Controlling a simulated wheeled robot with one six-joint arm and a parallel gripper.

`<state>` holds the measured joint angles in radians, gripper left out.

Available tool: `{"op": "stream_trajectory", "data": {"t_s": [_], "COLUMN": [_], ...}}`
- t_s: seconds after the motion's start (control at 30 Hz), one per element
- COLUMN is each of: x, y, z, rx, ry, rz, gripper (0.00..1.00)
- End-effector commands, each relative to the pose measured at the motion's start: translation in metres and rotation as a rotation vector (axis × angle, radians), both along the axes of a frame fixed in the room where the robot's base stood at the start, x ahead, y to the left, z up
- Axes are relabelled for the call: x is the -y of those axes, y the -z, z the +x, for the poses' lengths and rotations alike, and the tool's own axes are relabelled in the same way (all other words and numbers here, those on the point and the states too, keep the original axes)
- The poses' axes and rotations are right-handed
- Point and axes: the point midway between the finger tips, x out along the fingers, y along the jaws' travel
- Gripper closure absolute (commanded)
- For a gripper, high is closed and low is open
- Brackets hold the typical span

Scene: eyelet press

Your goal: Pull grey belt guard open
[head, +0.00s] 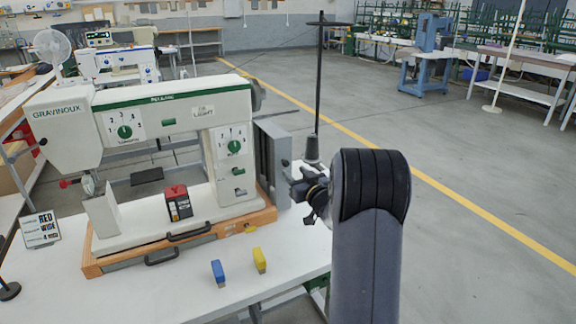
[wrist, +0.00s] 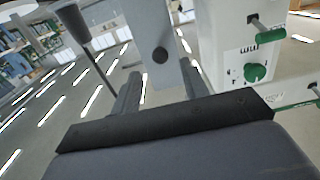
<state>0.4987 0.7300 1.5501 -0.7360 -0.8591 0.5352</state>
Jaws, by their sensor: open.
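The grey belt guard (head: 272,150) stands upright at the right end of the white sewing machine (head: 175,110), below its handwheel. In the wrist view the guard (wrist: 148,22) is a flat grey panel with a round dark knob (wrist: 160,55). My gripper (head: 293,184) is just to the right of the guard in the head view. In the wrist view my gripper (wrist: 160,70) is open, with one finger on each side of the knob. I cannot tell whether the fingers touch the guard. My arm hides part of the area right of the guard.
A black thread stand (head: 318,80) with a dark cone (head: 312,148) rises close behind my gripper. A blue block (head: 218,272) and a yellow block (head: 259,260) stand on the white table (head: 190,295). Open floor (head: 470,170) lies to the right.

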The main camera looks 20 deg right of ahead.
Motion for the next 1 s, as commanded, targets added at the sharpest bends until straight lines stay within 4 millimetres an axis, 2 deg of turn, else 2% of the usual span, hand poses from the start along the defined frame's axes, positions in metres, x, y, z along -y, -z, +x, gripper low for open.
{"op": "stream_trajectory", "data": {"t_s": [0.1, 0.3, 0.7, 1.0], "x": [-0.001, -0.002, -0.002, -0.002], "y": [-0.001, -0.001, 0.0, 0.0], "z": [0.021, 0.042, 0.049, 0.049], "rx": [-0.001, 0.0, 0.0, 0.0], "ry": [-0.002, -0.001, 0.001, 0.0], "rz": [0.0, -0.001, -0.001, -0.001], "gripper": [0.57, 0.57, 0.57, 0.8]}}
